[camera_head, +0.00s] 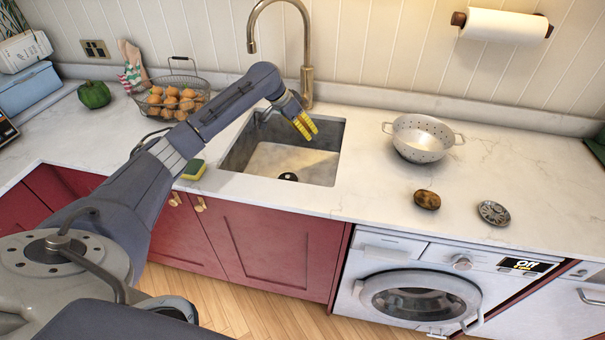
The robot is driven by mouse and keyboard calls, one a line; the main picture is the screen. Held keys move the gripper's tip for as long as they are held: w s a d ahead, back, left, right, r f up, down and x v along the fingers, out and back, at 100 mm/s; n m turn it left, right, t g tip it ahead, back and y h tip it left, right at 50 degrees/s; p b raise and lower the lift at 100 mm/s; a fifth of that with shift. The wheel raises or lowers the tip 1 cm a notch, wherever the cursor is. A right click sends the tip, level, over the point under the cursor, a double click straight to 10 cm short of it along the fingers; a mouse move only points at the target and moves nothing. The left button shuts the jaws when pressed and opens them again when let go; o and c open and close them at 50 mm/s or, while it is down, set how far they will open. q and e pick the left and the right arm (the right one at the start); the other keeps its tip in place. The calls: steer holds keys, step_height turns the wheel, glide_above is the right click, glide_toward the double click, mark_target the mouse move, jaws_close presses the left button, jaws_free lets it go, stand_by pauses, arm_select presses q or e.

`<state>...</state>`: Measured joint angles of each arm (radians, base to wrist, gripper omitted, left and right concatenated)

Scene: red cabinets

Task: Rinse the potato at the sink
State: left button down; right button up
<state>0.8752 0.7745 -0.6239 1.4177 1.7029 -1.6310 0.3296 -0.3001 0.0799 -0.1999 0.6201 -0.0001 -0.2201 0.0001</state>
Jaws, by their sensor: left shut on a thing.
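A brown potato-like thing with dark patches (427,200) lies on the white counter to the right of the sink. The sink (328,162) is a grey rectangular basin with a dark drain, and no running water shows. A tall metal faucet (308,60) stands behind it. My left gripper (306,126), with yellow fingers, is over the back of the sink, just in front of the faucet base. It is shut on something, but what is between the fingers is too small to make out. My right gripper is not in view.
A metal colander (421,139) and a small round grey disc (494,213) are on the right counter. A yellow-green sponge (194,169) lies left of the sink. A wire basket of brown round items (173,101) and a green pepper (94,94) stand further left.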

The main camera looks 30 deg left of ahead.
arm_select(q)
steer(key=shift+r, duration=2)
